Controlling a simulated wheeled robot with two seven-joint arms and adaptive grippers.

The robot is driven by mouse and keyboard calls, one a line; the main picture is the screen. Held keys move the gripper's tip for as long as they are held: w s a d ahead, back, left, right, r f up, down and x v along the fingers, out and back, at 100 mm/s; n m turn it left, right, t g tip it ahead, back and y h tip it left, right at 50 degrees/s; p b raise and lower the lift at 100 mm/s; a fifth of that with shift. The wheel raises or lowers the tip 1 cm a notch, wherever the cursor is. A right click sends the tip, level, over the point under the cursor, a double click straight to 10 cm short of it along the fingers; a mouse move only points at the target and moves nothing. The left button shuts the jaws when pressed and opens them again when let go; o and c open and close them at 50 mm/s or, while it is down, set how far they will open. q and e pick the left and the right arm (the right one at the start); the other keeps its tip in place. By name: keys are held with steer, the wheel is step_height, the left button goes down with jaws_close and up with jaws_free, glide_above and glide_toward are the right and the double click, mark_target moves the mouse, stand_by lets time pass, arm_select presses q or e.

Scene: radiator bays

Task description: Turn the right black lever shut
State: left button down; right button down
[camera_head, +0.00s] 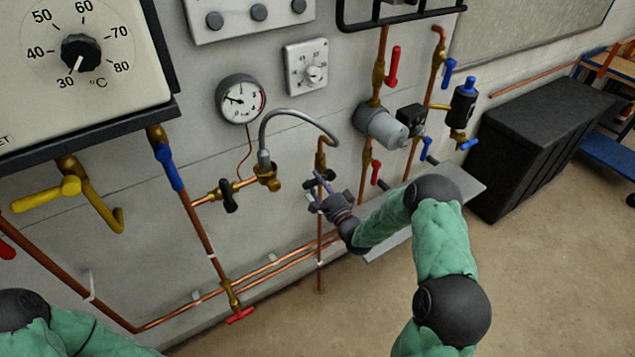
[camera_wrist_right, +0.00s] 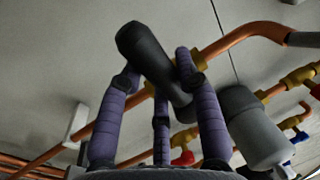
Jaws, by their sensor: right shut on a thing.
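The right black lever (camera_wrist_right: 142,45) shows in the right wrist view as a thick dark handle lying slantwise across my fingers. My right gripper (camera_wrist_right: 158,80) is shut on it, with purple-wrapped fingers on both sides and one below. In the head view my right gripper (camera_head: 321,188) is at the copper pipe just right of the grey hose and mostly hides the lever. Another black lever (camera_head: 229,195) sits on a brass valve further left. My left gripper is out of view; only its arm shows at the bottom left.
A flexible grey hose (camera_head: 298,114) arches above my right gripper. A grey cylinder (camera_head: 381,125) and red and blue levers stand to its right. A grey shelf (camera_head: 455,190) lies behind my right arm. A black chest (camera_head: 540,140) stands at the right.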

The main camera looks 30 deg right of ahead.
steer(key=c, duration=0.8)
jaws_free()
steer(key=shift+c, duration=0.2)
steer(key=shift+s, duration=0.1)
steer(key=v, duration=1.1)
steer(key=shift+s, duration=0.4)
steer(key=shift+d+f, duration=0.1)
steer(key=shift+f, duration=0.05)
steer(key=s+a+f+n+g+y, duration=0.1)
steer(key=s+a+f+n+g, duration=0.1)
steer(key=a+f+n+g, duration=0.45)
steer(key=s+a+f+n+g, duration=0.1)
steer(key=a+f+g, duration=0.3)
steer(key=a+f, duration=0.6)
steer(key=s+a+f+n+g, duration=0.3)
steer(key=s+a+f+g, duration=0.1)
steer(key=s, duration=0.5)
steer(key=s+a+f+n+g+y, duration=0.1)
steer(key=s+a+f+n+g, duration=0.3)
steer(key=s, duration=0.6)
steer(key=shift+s+a+g+y, duration=0.15)
steer(key=shift+a+g+y, duration=0.15)
steer(key=shift+g, duration=0.35)
